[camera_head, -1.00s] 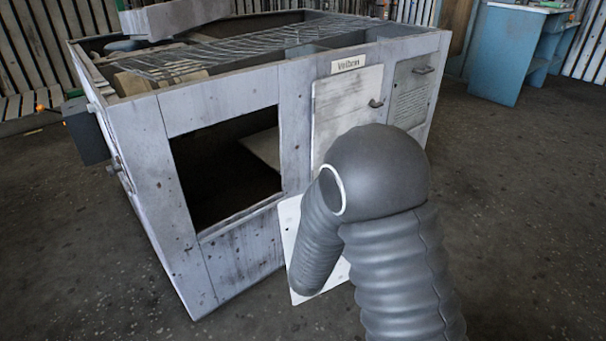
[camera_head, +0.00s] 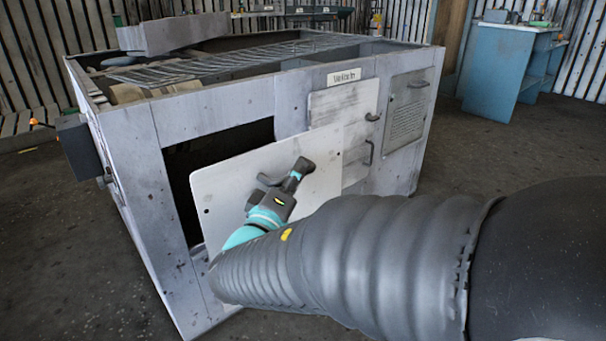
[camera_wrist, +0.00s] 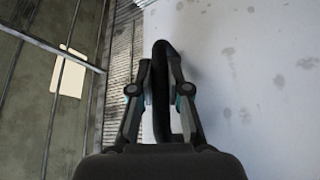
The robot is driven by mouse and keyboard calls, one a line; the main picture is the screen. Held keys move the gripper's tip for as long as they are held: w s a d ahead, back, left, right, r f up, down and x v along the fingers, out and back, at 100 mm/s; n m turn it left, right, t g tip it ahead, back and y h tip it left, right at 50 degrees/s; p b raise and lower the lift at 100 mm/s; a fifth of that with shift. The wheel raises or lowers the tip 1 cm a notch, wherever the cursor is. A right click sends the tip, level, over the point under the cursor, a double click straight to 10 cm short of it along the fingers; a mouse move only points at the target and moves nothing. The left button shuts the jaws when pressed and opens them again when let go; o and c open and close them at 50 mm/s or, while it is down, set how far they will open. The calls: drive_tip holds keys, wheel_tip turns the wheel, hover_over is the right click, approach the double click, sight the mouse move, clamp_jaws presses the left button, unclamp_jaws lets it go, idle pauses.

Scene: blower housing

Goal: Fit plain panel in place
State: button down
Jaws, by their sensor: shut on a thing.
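The plain panel (camera_head: 225,184) is a pale, lightly speckled sheet with a dark handle (camera_wrist: 163,85). In the head view it is in front of the housing, tilted, and overlaps the right part of the dark opening (camera_head: 178,180). The opening's left and upper parts show past it. My gripper (camera_head: 290,182) is shut on the handle; the wrist view shows the dark bar between the two fingers (camera_wrist: 160,75). The panel's surface fills the right of the wrist view. I cannot tell whether the panel touches the frame; my arm hides its lower right part.
A blue bench (camera_head: 492,72) stands far right. Floor between them is clear.

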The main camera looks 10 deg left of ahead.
drive_tip(key=w+a+f+p, duration=0.1)
drive_tip(key=w+a+p, duration=0.3)
drive_tip(key=w+a, duration=1.1)
drive_tip(key=shift+a+p, duration=0.3)
drive_tip(key=shift+a, duration=0.95)
drive_tip(key=shift+m+b, duration=0.4)
drive_tip(key=shift+b, duration=1.1)
drive_tip(key=shift+a+f+b, duration=0.15)
drive_tip(key=shift+a+b, duration=0.05)
drive_tip(key=shift+b, duration=1.35)
